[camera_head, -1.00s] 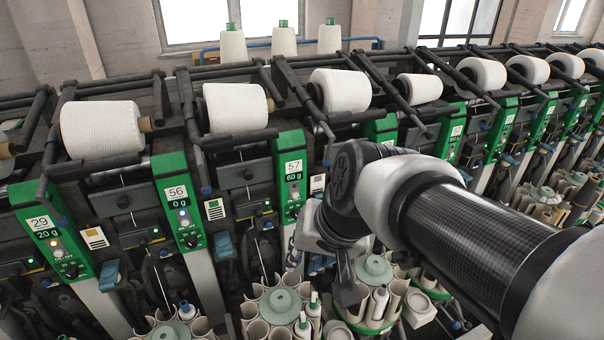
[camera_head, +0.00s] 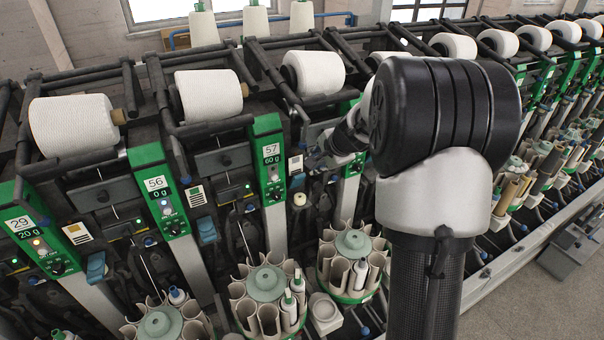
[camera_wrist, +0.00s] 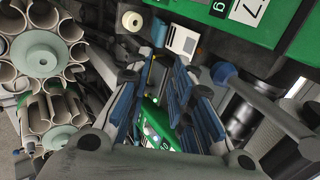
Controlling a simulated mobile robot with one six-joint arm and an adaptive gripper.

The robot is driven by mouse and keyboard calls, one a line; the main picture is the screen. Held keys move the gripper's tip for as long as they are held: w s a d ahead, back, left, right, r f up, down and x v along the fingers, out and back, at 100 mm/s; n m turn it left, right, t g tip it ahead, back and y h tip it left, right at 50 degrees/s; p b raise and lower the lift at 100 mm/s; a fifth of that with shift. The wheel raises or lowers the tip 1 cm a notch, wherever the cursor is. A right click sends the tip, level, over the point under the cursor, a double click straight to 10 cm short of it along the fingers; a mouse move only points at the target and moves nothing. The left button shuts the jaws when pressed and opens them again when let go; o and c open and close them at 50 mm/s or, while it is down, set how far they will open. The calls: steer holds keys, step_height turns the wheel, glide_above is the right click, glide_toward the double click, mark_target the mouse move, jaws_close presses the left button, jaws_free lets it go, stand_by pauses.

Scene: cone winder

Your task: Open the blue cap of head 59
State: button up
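No label reading 59 shows in either view. My gripper (camera_head: 316,160) is beside the green panel of head 57 (camera_head: 270,165), on its right. In the wrist view my gripper (camera_wrist: 165,105) has its blue-padded fingers apart, with no object held between them. Other blue caps show by head 56 (camera_head: 207,230) and head 29 (camera_head: 96,267). Part of head 57's panel (camera_wrist: 275,25) fills the wrist view's upper right. My arm covers the heads farther right, so head 59's cap cannot be made out.
White yarn cones (camera_head: 315,73) on dark arms line the machine above the panels. Round bobbin magazines (camera_head: 352,262) stand below; they also show at left in the wrist view (camera_wrist: 40,55). A dark rod with a rounded end (camera_wrist: 270,110) is close right of my fingers.

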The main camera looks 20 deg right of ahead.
mark_target(303, 174)
steer(key=b+x, duration=0.1)
steer(key=x, duration=1.2)
steer(key=shift+c, duration=0.2)
jaws_close()
